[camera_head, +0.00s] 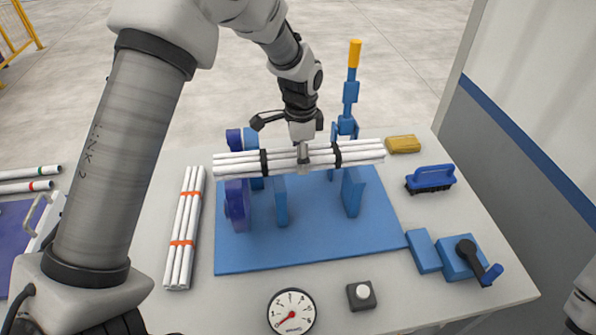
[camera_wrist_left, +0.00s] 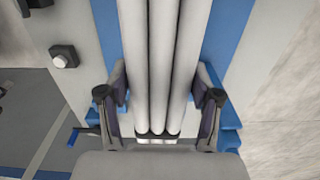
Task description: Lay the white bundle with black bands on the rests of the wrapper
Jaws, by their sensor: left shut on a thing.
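The white bundle with black bands (camera_head: 240,164) lies level across the wrapper, over its blue upright rests (camera_head: 281,203) (camera_head: 353,194). I cannot tell whether it touches them or hangs just above. My left gripper (camera_head: 303,158) comes from above and is shut on the bundle's middle, between the two black bands. In the left wrist view the bundle's white pipes (camera_wrist_left: 164,60) run between the two fingers, with a black band near the palm. The wrapper's blue base plate (camera_head: 310,255) lies flat on the table. My right gripper is out of view.
A white bundle with orange bands (camera_head: 184,225) lies on the table left of the wrapper. A dial gauge (camera_head: 291,312) and a button box (camera_head: 361,295) stand in front. A crank (camera_head: 475,262), a blue brush (camera_head: 430,178) and a yellow block (camera_head: 403,144) are on the right.

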